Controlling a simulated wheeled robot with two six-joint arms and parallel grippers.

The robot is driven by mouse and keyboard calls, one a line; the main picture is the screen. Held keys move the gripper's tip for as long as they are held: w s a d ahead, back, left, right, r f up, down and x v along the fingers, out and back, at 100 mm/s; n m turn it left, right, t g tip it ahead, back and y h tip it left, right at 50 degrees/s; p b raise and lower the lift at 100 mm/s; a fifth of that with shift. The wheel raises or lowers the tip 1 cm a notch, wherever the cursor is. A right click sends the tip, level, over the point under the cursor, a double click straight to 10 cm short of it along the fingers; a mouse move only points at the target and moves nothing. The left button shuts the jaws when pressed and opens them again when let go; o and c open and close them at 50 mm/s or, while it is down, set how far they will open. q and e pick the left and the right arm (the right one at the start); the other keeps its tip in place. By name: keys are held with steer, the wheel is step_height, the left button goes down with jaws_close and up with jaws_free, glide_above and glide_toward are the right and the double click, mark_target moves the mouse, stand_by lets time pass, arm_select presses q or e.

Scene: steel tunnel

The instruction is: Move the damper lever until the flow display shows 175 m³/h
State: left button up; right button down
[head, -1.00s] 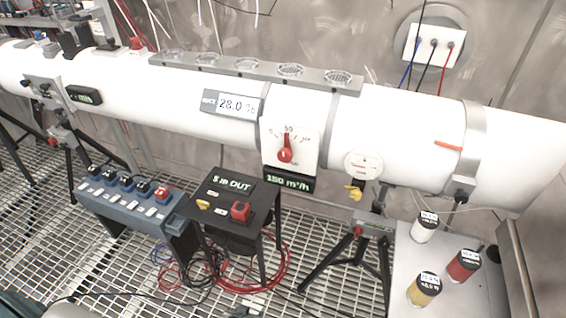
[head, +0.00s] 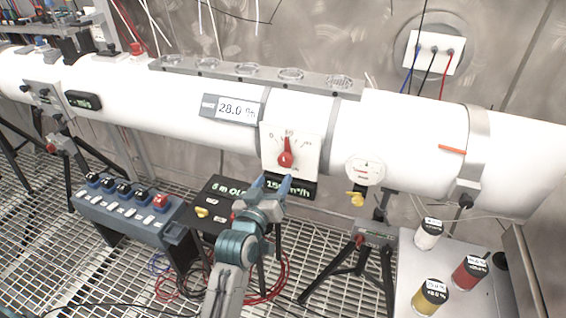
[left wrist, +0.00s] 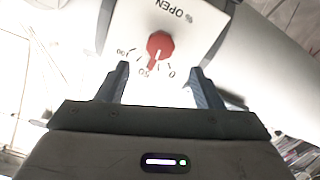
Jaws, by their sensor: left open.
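The red damper lever (head: 286,153) stands on a white dial plate (head: 308,150) on the front of the white duct. It points up, near the 50 mark. The flow display (head: 301,190) below the plate is partly hidden by my gripper; what shows reads about 150 m³/h. My left gripper (head: 271,184) is open and empty, just below the lever, in front of the display. In the left wrist view the red lever (left wrist: 159,46) lies beyond and between the two open fingers (left wrist: 157,84), apart from them. My right gripper is not in view.
A display (head: 232,108) on the duct reads 28.0 %. A black box (head: 212,205) and a blue switch box (head: 130,207) stand below the duct. A round gauge (head: 365,170) is to the right. Several jars stand on a grey table (head: 402,285).

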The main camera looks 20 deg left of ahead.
mark_target(284, 162)
arm_select(q)
steer(key=w+p, duration=0.1)
steer(key=w, duration=0.6)
steer(key=shift+w+d+p, duration=0.1)
steer(key=shift+w+p, duration=0.05)
steer(key=shift+p, duration=0.15)
steer(key=shift+w, duration=0.5)
